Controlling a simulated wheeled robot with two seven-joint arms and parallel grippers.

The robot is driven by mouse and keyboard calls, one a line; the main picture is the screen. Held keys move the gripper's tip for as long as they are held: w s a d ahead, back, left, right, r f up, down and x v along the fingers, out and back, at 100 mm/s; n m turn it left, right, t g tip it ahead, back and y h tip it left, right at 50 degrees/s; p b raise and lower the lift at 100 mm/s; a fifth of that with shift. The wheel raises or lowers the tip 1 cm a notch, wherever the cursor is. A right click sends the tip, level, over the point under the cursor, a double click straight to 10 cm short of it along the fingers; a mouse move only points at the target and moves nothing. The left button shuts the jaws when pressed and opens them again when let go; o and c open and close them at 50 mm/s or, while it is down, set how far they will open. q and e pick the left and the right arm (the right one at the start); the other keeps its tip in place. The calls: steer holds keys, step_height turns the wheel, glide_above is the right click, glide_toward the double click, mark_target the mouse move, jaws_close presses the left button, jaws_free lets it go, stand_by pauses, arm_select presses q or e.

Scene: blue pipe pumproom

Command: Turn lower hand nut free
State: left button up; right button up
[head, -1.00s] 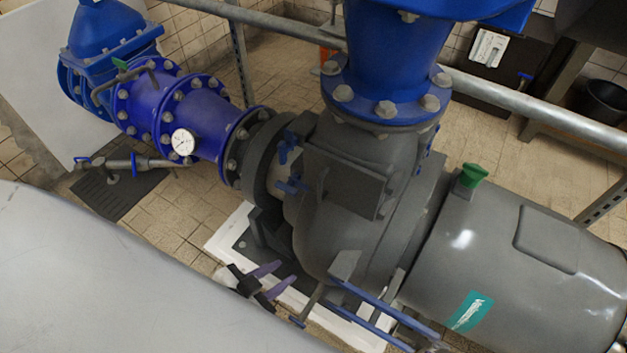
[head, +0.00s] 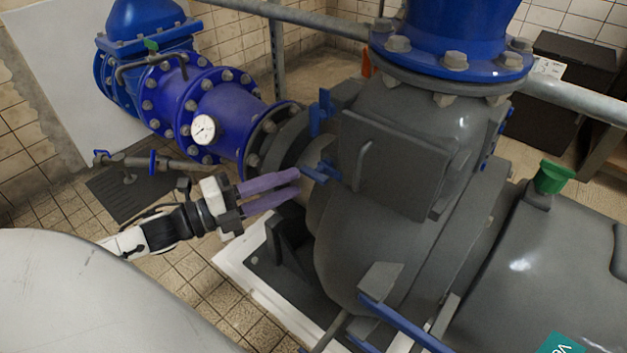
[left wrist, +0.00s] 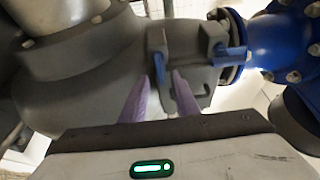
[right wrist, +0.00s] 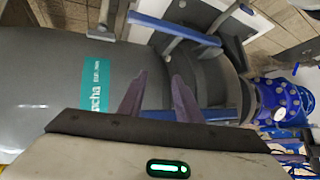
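The lower hand nut (head: 321,172), a blue winged nut, sits on the left side of the grey pump housing (head: 390,160) in the head view. The upper blue hand nut (head: 321,112) is above it. My left gripper (head: 298,184) has purple fingers pointing right, with their tips just left of the lower nut; contact cannot be told. In the left wrist view the fingers (left wrist: 165,72) are apart, with a small blue part near the left tip. My right gripper (right wrist: 158,82) is open and empty in the right wrist view, and out of the head view.
A large pale cylinder (head: 90,300) fills the lower left. Blue bars (head: 405,325) stick out at the pump's front. The blue pipe with its gauge (head: 203,129) lies behind my left gripper. In the right wrist view a blue bar (right wrist: 172,27) lies beyond the right fingers.

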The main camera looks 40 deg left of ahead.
mark_target(310, 177)
arm_select(q)
steer(key=b+x, duration=0.1)
steer(key=x, duration=0.5)
steer(key=shift+w+d+b, duration=0.15)
steer(key=shift+w+b, duration=0.15)
jaws_close()
